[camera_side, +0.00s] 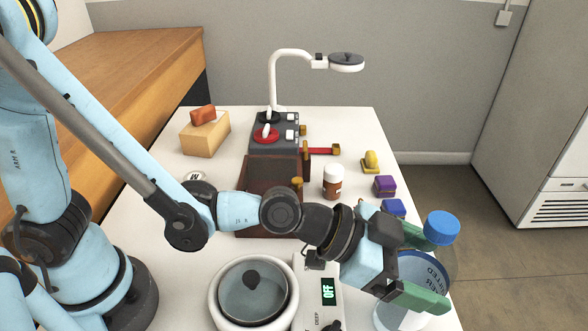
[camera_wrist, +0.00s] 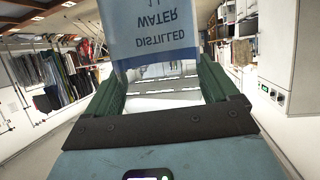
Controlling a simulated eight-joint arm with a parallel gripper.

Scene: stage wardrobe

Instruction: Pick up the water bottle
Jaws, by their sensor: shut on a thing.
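The water bottle (camera_side: 425,272) is a clear bottle with a blue cap and a pale blue label, at the right front of the white table in the side view. My gripper (camera_side: 438,271) has its green fingers shut on it, one on either side of its body. In the wrist view the bottle (camera_wrist: 155,36) shows its label, reading "DISTILLED WATER" upside down, between the two fingers (camera_wrist: 157,82). The fingers hide part of the bottle. I cannot tell whether its base touches the table.
The table's right edge is close.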

